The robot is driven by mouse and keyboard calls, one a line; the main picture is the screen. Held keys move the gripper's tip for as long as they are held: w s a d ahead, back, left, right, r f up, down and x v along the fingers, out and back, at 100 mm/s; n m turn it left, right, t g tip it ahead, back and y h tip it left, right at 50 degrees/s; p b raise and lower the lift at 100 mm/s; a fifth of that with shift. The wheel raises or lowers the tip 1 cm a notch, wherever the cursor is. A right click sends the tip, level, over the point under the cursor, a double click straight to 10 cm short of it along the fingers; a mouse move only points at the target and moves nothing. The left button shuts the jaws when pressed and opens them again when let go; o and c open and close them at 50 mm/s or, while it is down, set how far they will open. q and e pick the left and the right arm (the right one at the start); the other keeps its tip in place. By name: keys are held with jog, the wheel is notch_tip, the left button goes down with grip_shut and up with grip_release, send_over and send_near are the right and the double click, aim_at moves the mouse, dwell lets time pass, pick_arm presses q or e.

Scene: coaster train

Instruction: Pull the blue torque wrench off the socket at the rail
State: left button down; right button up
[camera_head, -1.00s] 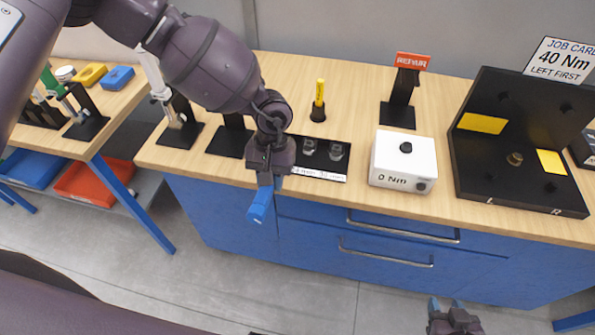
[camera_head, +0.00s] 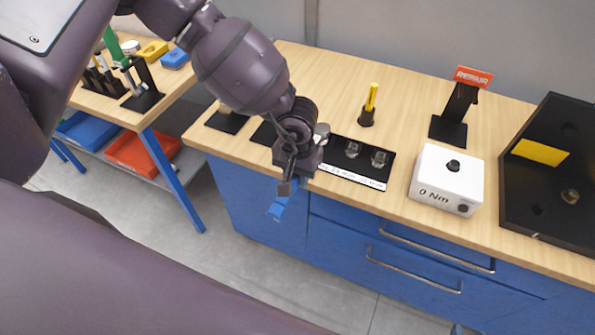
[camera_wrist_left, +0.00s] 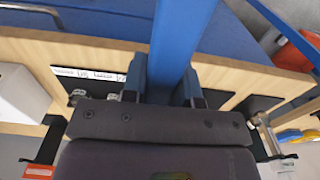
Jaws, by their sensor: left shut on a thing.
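My left gripper (camera_head: 285,190) is shut on the blue torque wrench (camera_head: 276,210) in front of the bench's front edge. The wrench's blue handle points down and toward me. In the left wrist view the handle (camera_wrist_left: 176,35) runs up between the two fingers of the gripper (camera_wrist_left: 166,85). The black socket rail (camera_head: 365,170), with a white label strip, lies just right of the gripper and carries clear-topped sockets (camera_head: 378,158). The wrench's head is hidden by my gripper, so I cannot tell whether it touches a socket. Only a possible right fingertip shows at the bottom edge.
The white 0 Nm box (camera_head: 447,182) stands right of the rail. A yellow-handled tool (camera_head: 370,100), a red-signed black stand (camera_head: 450,130) and a black fixture (camera_head: 540,200) share the bench. Another table (camera_head: 105,105) is at left. Floor in front is clear.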

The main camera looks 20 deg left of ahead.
pick_arm(q)
notch_tip(320, 180, down, 2)
jog(key=shift+b, duration=0.4)
jog(key=shift+f+b, duration=0.55)
jog(key=shift+f, duration=0.15)
jog(key=shift+w+r, duration=0.1)
pick_arm(e)
jog(key=shift+w+f, duration=0.3)
jog(key=shift+w, duration=0.15)
jog(key=shift+f, duration=0.15)
